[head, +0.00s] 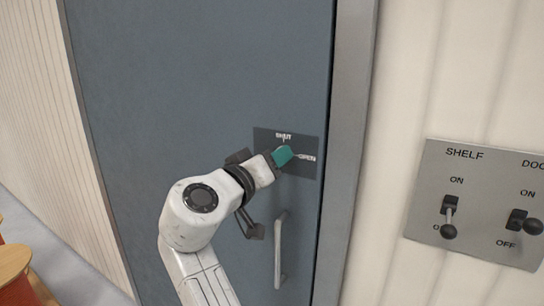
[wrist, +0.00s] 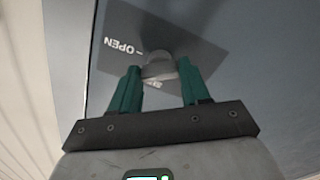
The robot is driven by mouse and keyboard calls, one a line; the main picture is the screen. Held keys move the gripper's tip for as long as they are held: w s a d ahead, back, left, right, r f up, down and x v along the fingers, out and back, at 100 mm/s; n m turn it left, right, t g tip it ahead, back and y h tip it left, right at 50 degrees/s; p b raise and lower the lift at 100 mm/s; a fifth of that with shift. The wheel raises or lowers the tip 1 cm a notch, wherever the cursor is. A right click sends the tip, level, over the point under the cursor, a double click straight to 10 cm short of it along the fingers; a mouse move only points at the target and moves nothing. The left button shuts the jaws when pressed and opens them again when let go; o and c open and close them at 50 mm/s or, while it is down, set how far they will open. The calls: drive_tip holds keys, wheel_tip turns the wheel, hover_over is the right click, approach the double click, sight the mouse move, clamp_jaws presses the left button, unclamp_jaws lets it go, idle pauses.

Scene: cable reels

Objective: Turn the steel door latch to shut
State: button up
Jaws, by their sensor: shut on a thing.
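The steel door latch (wrist: 158,58) is a rounded grey piece on a dark label plate (head: 307,170) fixed to the blue-grey door (head: 200,80). The plate reads SHUT at its top and OPEN at its right. My gripper (head: 283,156) reaches the plate and covers the latch in the head view. In the wrist view my gripper (wrist: 158,68) has its two green fingers on either side of the latch, shut on it. OPEN reads upside down there, and another label is partly hidden between the fingers. I cannot tell exactly which way the latch points.
A vertical door handle (head: 280,250) stands below the plate, close to my arm. The door frame (head: 346,150) runs down its right side. A grey switch panel (head: 480,200) with SHELF and a second, cut-off label is on the right wall. Wooden furniture (head: 15,265) shows at lower left.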

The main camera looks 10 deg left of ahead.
drive_tip(key=shift+n+p, duration=3.35)
drive_tip(key=shift+n, duration=2.15)
drive_tip(key=shift+a, duration=0.1)
drive_tip(key=o, duration=1.1)
drive_tip(key=shift+c, duration=0.2)
drive_tip(key=b+v, duration=0.2)
drive_tip(key=v, duration=0.9)
drive_tip(key=shift+b, duration=0.35)
drive_tip(key=shift+w, duration=0.1)
